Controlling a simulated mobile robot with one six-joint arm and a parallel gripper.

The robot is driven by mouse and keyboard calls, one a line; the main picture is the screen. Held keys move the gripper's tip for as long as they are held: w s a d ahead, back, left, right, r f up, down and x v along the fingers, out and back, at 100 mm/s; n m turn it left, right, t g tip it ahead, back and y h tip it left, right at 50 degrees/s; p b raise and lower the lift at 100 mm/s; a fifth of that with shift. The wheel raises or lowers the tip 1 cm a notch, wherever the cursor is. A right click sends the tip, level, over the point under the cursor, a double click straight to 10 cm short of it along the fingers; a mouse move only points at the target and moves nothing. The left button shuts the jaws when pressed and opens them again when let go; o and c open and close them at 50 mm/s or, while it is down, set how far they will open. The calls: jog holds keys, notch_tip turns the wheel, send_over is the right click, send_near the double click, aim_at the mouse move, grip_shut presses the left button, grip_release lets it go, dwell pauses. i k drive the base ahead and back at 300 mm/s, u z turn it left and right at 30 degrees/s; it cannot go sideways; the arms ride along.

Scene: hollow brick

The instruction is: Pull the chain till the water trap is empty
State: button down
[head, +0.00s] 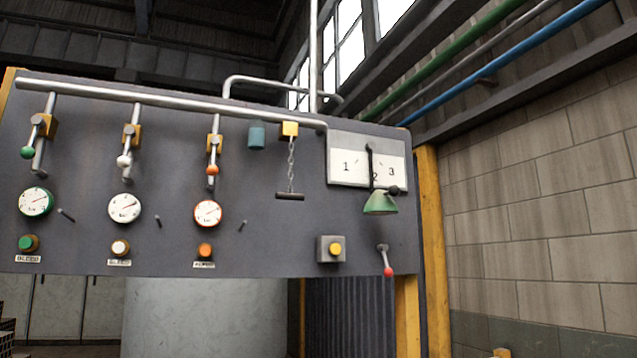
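A thin chain (291,158) hangs from a yellow block (289,130) at the upper middle of a dark grey panel (150,180). A short dark bar handle (290,196) hangs level at the chain's lower end. A small teal cylinder (257,136) sits left of the yellow block, under the pipe; it may be the water trap. Its inside and any water level cannot be seen. My gripper is not in view, and nothing visible touches the chain or handle.
Left are three valve levers with gauges (124,207) and buttons. Right of the chain are a 1-2-3 selector plate (366,160), a green lamp-shaped part (380,202), a yellow button (335,249) and a red-knobbed lever (386,260). A yellow post (432,250) edges the panel.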

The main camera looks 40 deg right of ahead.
aim_at(279, 196)
jog(key=u, duration=1.6)
jog(key=k, duration=0.1)
jog(key=z, duration=2.75)
jog(key=k, duration=0.9)
jog(key=u, duration=0.2)
jog(key=i, duration=0.65)
jog(key=z, duration=0.05)
